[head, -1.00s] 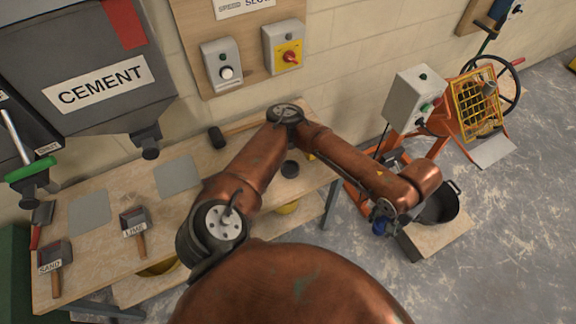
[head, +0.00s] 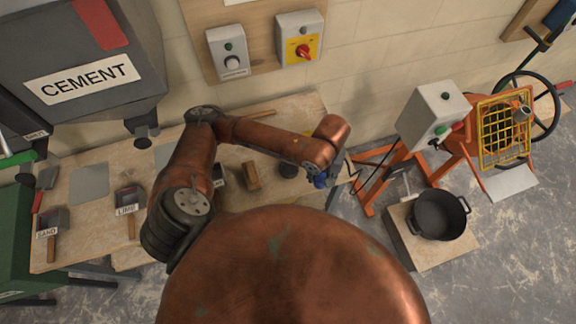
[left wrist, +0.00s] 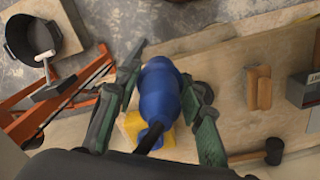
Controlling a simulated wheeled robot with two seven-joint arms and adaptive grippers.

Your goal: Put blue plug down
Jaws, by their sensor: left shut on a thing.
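My left gripper (head: 334,174) is at the right end of the wooden bench (head: 103,232) in the head view. It is shut on the blue plug (head: 320,181), which is mostly hidden there by my arm. In the left wrist view the blue plug (left wrist: 158,92) lies between the two fingers of my gripper (left wrist: 163,90), with its dark cable end toward the camera. A yellow thing (left wrist: 131,124) shows partly behind the plug, over or near the bench edge; I cannot tell whether they touch. My right gripper is not in view.
A black bucket (head: 438,216) stands on a block beside the orange mixer (head: 462,137). Wall switches (head: 300,38) are behind the bench. Bare bench shows (left wrist: 218,68).

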